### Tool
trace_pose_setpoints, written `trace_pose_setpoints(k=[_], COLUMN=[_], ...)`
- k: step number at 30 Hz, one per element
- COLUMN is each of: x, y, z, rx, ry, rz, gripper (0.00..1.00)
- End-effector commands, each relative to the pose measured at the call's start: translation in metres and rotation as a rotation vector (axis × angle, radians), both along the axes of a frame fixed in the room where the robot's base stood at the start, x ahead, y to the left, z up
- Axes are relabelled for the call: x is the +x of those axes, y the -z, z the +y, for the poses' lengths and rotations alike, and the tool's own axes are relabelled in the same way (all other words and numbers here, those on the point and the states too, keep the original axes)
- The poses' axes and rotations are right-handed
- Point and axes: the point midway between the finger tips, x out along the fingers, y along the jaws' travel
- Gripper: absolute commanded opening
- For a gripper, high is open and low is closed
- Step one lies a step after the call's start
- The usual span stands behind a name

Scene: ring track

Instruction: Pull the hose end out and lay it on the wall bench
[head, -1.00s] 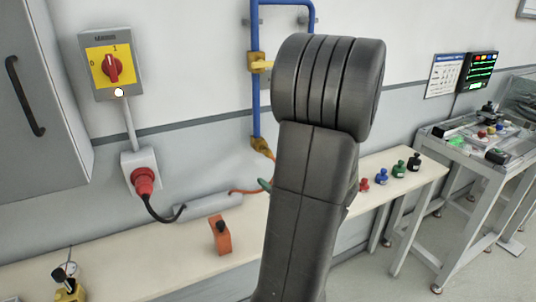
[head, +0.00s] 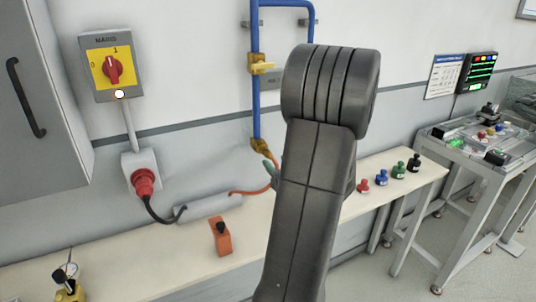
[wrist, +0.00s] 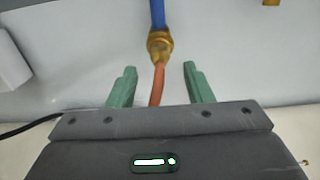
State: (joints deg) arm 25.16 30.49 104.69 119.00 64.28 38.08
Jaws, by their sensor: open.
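The orange hose (head: 250,192) runs from the wall bench (head: 150,250) up to a brass fitting (head: 262,146) at the bottom of a blue wall pipe (head: 256,105). In the wrist view the orange hose (wrist: 157,85) meets the brass fitting (wrist: 160,45). My gripper (wrist: 160,68) is open, with its green fingers on either side of the hose and just below the fitting. Neither finger visibly touches the hose. In the head view my arm hides most of the gripper; one green fingertip shows beside the hose.
A yellow-handled valve (head: 262,68) is on the pipe above. A red plug (head: 144,180) is on the wall. The front left bench top is mostly clear.

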Motion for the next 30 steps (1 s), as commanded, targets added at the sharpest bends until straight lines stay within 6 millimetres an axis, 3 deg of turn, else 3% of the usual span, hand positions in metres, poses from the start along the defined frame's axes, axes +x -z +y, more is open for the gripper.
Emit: trace_pose_setpoints(k=[12,30], x=[0.047,0.054], y=[0.001,0.000], z=[0.024,0.027], rx=[-0.001,0.000], ry=[-0.001,0.000], rz=[-0.002,0.000], gripper=[0.46,0.46])
